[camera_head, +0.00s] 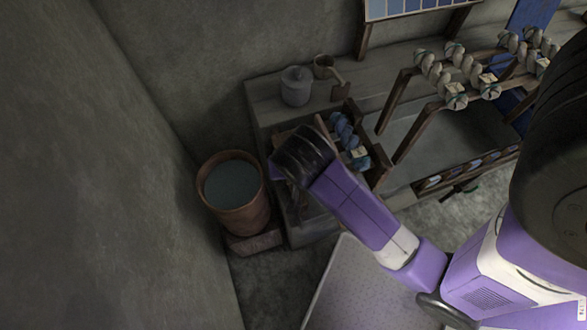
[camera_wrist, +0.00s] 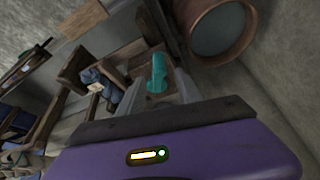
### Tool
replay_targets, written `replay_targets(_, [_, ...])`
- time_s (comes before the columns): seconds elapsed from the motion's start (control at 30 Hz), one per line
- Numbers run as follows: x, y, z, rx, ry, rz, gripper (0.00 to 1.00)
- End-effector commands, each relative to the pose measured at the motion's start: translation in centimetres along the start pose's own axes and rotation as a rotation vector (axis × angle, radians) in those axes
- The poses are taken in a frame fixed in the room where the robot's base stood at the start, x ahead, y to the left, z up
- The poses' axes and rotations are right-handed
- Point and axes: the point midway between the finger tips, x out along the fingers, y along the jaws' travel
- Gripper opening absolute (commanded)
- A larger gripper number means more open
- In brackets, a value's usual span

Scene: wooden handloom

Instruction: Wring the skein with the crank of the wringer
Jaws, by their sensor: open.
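The blue skein (camera_head: 347,134) hangs in the wooden frame of the wringer (camera_head: 379,176) on the bench. The skein also shows at the left in the wrist view (camera_wrist: 96,77), with a pale tag on it. A teal upright piece (camera_wrist: 157,72), which looks like the grip of the crank, stands ahead of my gripper in the wrist view. My gripper (camera_wrist: 159,84) is open, its two grey fingers on either side of the teal piece in the picture. I cannot tell whether they touch it. In the head view my wrist hides the crank and most of the gripper.
A brown vat of dark liquid (camera_head: 232,186) stands left of the wringer, close to the wall. Pale skeins (camera_head: 455,92) hang on a rack at the right.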

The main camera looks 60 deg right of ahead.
Motion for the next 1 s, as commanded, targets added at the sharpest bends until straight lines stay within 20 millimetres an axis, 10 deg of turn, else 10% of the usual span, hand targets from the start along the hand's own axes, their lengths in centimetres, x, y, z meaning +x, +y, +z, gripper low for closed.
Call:
replay_targets(0.5, [6.7, 0.0, 0.0, -0.002, 0.001, -0.001, 0.41])
replay_targets(0.87, [7.3, 0.0, 0.0, -0.002, 0.002, -0.003, 0.41])
replay_targets(1.0, [7.3, -0.1, 0.0, -0.002, 0.002, -0.003, 0.16])
